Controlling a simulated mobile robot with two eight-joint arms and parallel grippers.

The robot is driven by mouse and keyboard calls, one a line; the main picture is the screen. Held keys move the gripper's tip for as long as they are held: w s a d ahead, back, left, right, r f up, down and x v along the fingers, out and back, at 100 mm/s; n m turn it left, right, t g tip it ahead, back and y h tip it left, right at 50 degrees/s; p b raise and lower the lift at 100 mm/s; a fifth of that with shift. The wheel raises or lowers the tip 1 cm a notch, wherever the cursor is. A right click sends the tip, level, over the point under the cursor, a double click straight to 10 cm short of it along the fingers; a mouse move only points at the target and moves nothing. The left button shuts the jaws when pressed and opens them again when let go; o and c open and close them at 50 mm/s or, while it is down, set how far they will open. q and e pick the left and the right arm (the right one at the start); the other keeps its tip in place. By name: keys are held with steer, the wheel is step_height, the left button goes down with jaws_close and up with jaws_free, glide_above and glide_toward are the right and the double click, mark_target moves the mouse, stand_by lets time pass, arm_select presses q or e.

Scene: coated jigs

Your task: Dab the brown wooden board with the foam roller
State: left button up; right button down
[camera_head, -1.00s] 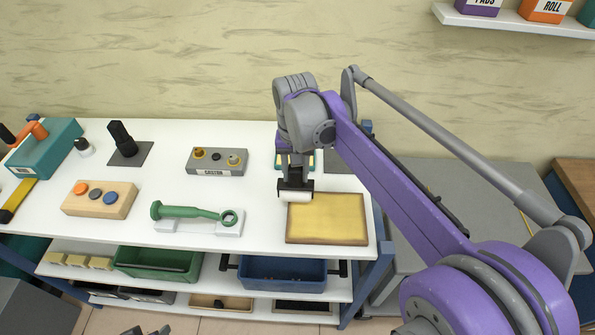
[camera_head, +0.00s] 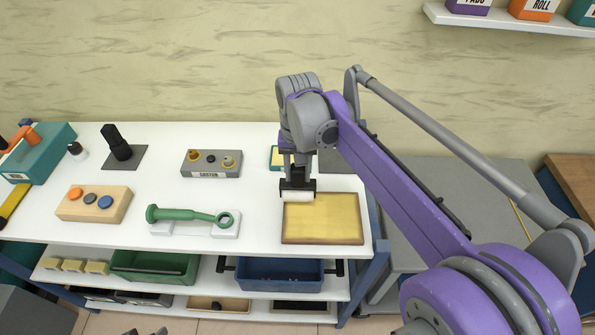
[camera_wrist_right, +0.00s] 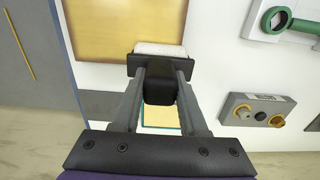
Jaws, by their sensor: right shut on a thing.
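The brown wooden board (camera_head: 322,218) with a yellow face lies at the right end of the white table. It also shows at the top of the right wrist view (camera_wrist_right: 100,28). My right gripper (camera_head: 297,182) is shut on the foam roller, with its black holder (camera_wrist_right: 160,84) between the fingers. The white roller (camera_head: 298,197) overlaps the board's far left corner in the head view; I cannot tell whether it touches. A small grey piece at the bottom edge may be my left gripper (camera_head: 148,332); its jaws cannot be made out.
A small teal-edged pad (camera_head: 277,158) lies behind the roller, partly hidden. A grey block labelled CARTON (camera_head: 211,163) and a green tool on white rests (camera_head: 190,217) stand to the left. Blue (camera_head: 280,274) and green (camera_head: 154,266) bins sit on the shelf below.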

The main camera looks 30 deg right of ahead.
arm_select(q)
steer(key=shift+w+r+p, duration=0.25)
steer(key=shift+r+p, duration=0.05)
steer(key=shift+r, duration=0.2)
arm_select(e)
steer(key=shift+r, duration=0.55)
steer(key=shift+r, duration=0.1)
steer(key=shift+r+p, duration=1.4)
steer(key=shift+r, duration=1.1)
arm_select(q)
steer(key=r, duration=0.1)
steer(key=w+r, duration=0.1)
steer(key=r, duration=0.2)
steer(key=shift+w, duration=0.25)
arm_select(e)
steer(key=shift+f, duration=0.1)
arm_select(q)
steer(key=shift+s, duration=0.1)
steer(key=shift+f, duration=0.1)
